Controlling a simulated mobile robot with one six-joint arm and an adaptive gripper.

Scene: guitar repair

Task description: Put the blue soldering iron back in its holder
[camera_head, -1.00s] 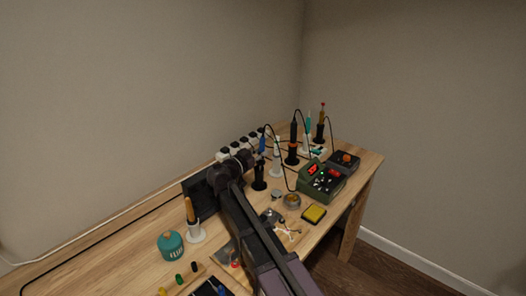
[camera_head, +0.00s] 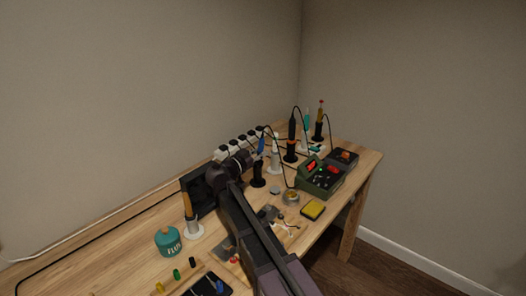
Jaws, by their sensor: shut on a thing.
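The blue soldering iron (camera_head: 261,145) stands nearly upright at the back of the bench. My gripper (camera_head: 253,157) is shut on it from the left; the fingers are small and partly hidden by my wrist. A black holder (camera_head: 258,181) with a round base stands directly below the iron. The iron's lower end lines up with the holder's top, but I cannot tell how deep it sits in it.
A white holder (camera_head: 274,167) stands close to the right, and a black-and-orange iron (camera_head: 291,135) beyond it. A white power strip (camera_head: 229,149) runs behind. A green station (camera_head: 320,179), a round tin (camera_head: 291,197) and a yellow sponge (camera_head: 312,210) lie to the right.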

